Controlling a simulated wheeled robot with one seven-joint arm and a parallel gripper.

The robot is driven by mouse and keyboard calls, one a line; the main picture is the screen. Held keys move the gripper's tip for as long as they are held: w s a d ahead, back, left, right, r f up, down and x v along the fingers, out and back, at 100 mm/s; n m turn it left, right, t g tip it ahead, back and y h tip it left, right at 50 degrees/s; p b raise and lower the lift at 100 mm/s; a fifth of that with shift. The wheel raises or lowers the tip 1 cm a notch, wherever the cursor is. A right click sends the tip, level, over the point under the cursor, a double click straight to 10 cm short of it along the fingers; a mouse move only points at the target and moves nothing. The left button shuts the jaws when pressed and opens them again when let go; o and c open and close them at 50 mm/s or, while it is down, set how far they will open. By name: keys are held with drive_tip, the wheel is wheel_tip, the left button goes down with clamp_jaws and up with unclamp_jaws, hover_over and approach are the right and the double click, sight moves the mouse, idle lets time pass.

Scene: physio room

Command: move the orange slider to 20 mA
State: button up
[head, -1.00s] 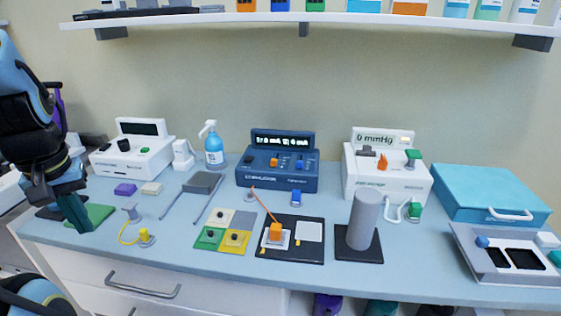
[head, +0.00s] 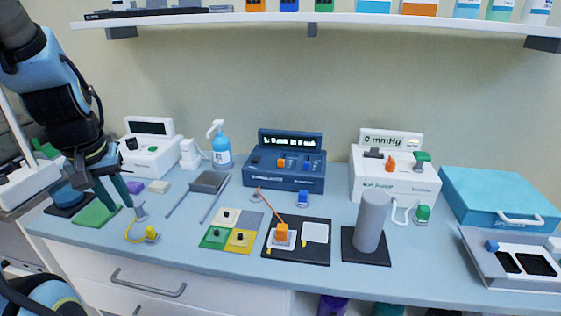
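The dark blue stimulator box (head: 284,178) stands at the back middle of the counter, with a lit display (head: 290,142) on top whose digits I cannot read. The orange slider (head: 283,163) is on its sloped face, to the left of a blue slider (head: 305,163). My gripper (head: 118,207) is at the left of the counter, pointing down near the green pad, well left of the stimulator. Its two dark green fingers are apart with nothing visible between them.
An orange plug on a black mat (head: 310,248) and a grey cylinder (head: 370,221) stand in front. A shelf (head: 330,19) overhangs.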

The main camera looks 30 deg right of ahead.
drive_tip(key=o, duration=0.4)
drive_tip(key=w+d+m+h, duration=0.1)
drive_tip(key=d, duration=0.5)
drive_tip(key=w+d+m+t+h+b, duration=0.1)
drive_tip(key=w+d, duration=0.1)
drive_tip(key=d, duration=0.5)
drive_tip(key=w+d+m+t+h, duration=0.1)
drive_tip(key=w+d, duration=0.1)
drive_tip(key=d, duration=0.4)
drive_tip(key=shift+w+d+f+m+b, duration=0.15)
drive_tip(key=shift+d+f+m+b, duration=0.15)
drive_tip(key=shift+b, duration=0.1)
drive_tip(key=shift+c, duration=0.2)
drive_tip(key=m+t+h+b, duration=0.2)
drive_tip(key=m, duration=0.1)
approach(281, 160)
drive_tip(key=x, duration=0.8)
drive_tip(key=shift+w+d+f, duration=0.1)
drive_tip(key=shift+w+f, duration=0.1)
drive_tip(key=shift+f, duration=0.1)
clamp_jaws()
